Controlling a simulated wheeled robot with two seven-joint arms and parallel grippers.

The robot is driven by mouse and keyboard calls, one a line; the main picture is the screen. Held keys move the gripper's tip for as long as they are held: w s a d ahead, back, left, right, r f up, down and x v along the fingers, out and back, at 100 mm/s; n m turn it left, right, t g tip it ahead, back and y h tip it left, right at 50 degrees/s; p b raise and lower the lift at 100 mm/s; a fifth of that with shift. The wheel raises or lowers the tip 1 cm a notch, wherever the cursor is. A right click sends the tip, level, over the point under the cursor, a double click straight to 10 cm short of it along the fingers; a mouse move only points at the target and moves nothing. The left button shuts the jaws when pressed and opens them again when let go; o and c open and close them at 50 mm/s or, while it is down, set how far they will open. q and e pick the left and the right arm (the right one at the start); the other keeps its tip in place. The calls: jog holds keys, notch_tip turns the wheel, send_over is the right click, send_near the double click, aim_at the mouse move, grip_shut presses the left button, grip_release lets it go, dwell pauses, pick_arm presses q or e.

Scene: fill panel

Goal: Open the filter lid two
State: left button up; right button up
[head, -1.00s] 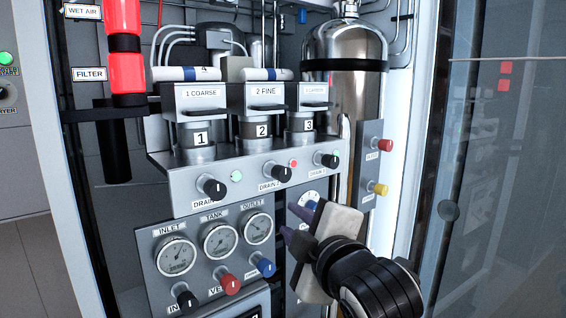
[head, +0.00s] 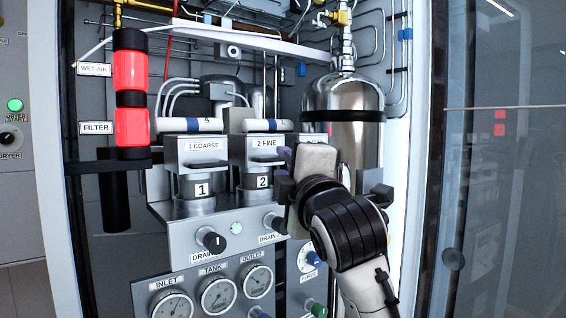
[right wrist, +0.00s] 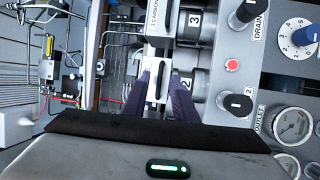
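Filter lid two is the grey cap labelled "2 FINE" (head: 265,145), closed on top of the canister marked 2 (head: 263,182). My right gripper (head: 284,172) is just right of this lid in the head view and hides filter three. In the right wrist view its two dark purple fingers (right wrist: 168,98) are apart. The pale front of lid two (right wrist: 157,82) shows between or just beyond them; I cannot tell whether they touch it. My left gripper is not in view.
Filter one's lid (head: 204,147) stands directly left of lid two. Below are drain knobs (head: 211,239) and gauges (head: 218,294). A steel tank (head: 345,95) stands behind on the right. A red-lit filter column (head: 130,80) is at the left.

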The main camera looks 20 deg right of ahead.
jog(key=shift+w+r, duration=0.1)
jog(key=shift+w, duration=0.65)
grip_shut()
dwell(0.9)
